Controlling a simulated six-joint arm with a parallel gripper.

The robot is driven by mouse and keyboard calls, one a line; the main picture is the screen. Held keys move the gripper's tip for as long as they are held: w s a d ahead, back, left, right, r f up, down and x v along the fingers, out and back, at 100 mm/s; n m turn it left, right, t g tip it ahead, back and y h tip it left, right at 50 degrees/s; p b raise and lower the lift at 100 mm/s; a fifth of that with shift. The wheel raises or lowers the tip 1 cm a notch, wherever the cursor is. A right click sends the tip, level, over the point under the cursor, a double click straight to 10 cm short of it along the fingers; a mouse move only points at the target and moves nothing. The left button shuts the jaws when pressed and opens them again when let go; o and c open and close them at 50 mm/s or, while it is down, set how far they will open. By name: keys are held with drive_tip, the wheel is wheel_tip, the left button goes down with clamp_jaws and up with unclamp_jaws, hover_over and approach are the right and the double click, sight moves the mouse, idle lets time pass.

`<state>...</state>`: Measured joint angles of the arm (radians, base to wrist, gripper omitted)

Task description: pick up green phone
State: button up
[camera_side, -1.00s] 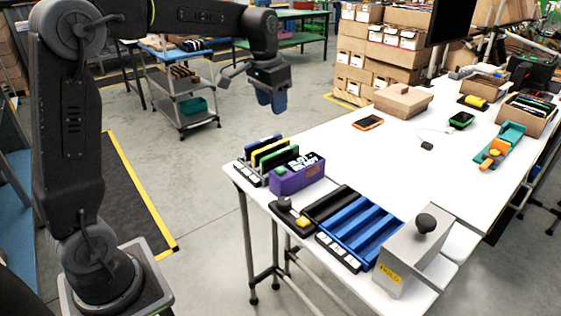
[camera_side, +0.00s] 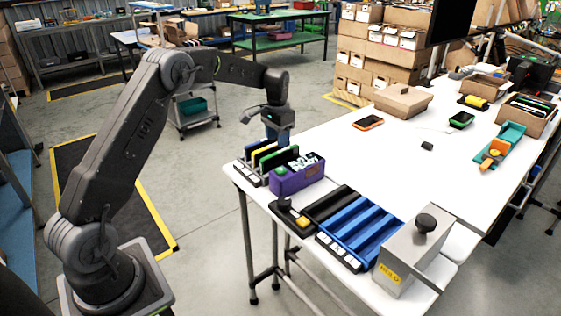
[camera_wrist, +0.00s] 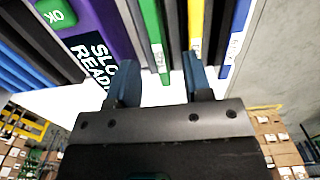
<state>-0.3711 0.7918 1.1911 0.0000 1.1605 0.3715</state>
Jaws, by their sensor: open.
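A thin green phone-like slab (camera_side: 284,157) stands upright in a black slotted rack (camera_side: 243,175) at the table's near left corner, beside yellow and blue ones. In the wrist view the green slab (camera_wrist: 152,38) lies between the lines of my two fingers. My gripper (camera_side: 279,136) is above the rack, pointing down, open and empty. Its fingertips (camera_wrist: 160,72) appear just short of the slab; I cannot tell whether they touch. A green-edged device with a dark screen (camera_side: 461,120) lies flat at the table's far right.
A purple box (camera_side: 297,178) with a green button stands right beside the rack. A blue slotted tray (camera_side: 362,226) and a grey metal box (camera_side: 409,260) are nearer the front. An orange phone (camera_side: 368,122) and cardboard box (camera_side: 403,100) lie farther back.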

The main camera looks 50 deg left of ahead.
sight(280, 151)
drive_tip(key=shift+w+d+f, duration=0.1)
drive_tip(key=shift+w+f, duration=0.1)
drive_tip(key=shift+f, duration=1.35)
drive_tip(key=shift+w+d+f, duration=0.1)
drive_tip(key=shift+w+f, duration=0.1)
drive_tip(key=shift+f, duration=1.3)
clamp_jaws()
